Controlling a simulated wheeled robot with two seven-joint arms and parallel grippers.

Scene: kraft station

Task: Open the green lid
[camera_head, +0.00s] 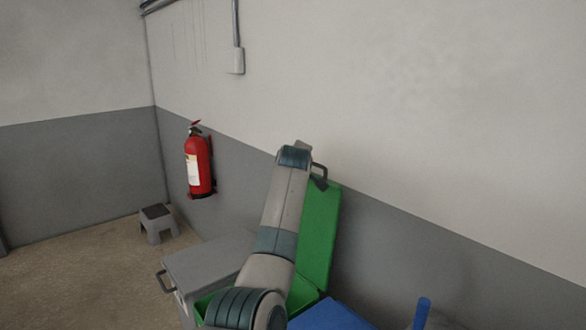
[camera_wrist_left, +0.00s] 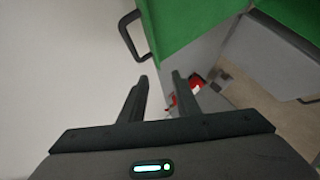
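The green lid (camera_head: 321,235) stands raised, nearly upright, close to the wall in the head view. My right gripper is not seen.
A grey lid (camera_head: 208,262) with a side handle is left of the green bin, and a blue lid (camera_head: 330,316) is to its right. A red fire extinguisher (camera_head: 199,163) hangs on the wall. A grey step stool (camera_head: 158,225) stands on open floor.

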